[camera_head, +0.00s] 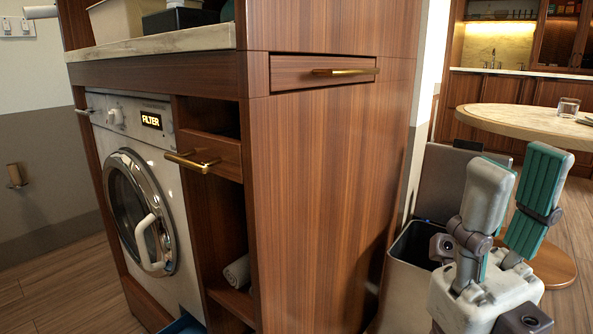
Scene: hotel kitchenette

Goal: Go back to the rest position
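My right gripper (520,165) is at the lower right, pointing up, with its grey and green-padded fingers apart. No object shows between the fingers. It stands in front of an open grey bin (402,285) and partly hides it. My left gripper is not in view. The task names no object, and no rest pose is marked in the view.
A wooden cabinet (317,190) holds a washing machine (112,135) with its round door closed. Brass handles stick out from its drawers. A round table (515,119) with a glass (568,108) stands behind my gripper. Wooden floor (65,290) is clear at lower left.

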